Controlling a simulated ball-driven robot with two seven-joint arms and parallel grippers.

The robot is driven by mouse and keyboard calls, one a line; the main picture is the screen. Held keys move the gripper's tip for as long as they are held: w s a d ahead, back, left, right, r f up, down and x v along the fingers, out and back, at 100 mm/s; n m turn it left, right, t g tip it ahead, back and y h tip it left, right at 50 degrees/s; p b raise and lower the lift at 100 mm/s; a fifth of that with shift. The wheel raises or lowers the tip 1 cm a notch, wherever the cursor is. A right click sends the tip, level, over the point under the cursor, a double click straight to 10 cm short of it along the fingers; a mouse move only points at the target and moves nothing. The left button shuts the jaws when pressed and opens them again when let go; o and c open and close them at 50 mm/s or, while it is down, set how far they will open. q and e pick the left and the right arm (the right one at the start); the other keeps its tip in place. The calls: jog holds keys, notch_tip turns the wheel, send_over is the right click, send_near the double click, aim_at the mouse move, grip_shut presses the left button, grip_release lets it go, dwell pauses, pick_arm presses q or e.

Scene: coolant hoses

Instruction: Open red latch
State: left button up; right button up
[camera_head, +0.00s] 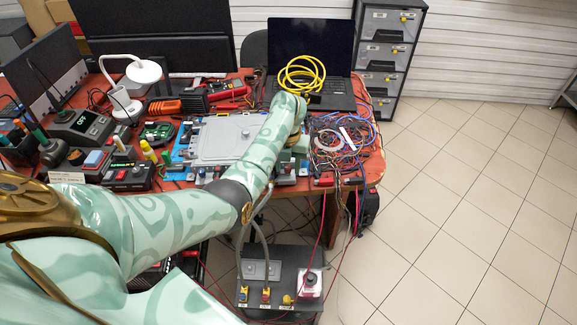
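A dark box (283,262) stands low, below the table's front edge. Its front carries small yellow couplings (265,295) and a white block (310,284) with a small dark red part on top. Grey hoses (262,235) run down to the box. Parts on it look reddish, but they are too small to tell which is the red latch. My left arm reaches from the lower left across the table; its wrist bends down near the table's front edge. My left gripper (287,172) is mostly hidden by the wrist, above and apart from the box. My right gripper is out of view.
The red-brown table (372,168) is crowded with tools, a white lamp (143,72), a grey case (222,138) and tangled wires (345,138). A laptop (310,50) with a coiled yellow cable (301,74) stands behind. Tiled floor (450,220) is open at right.

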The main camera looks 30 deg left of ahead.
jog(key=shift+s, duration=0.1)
pick_arm(q)
grip_shut()
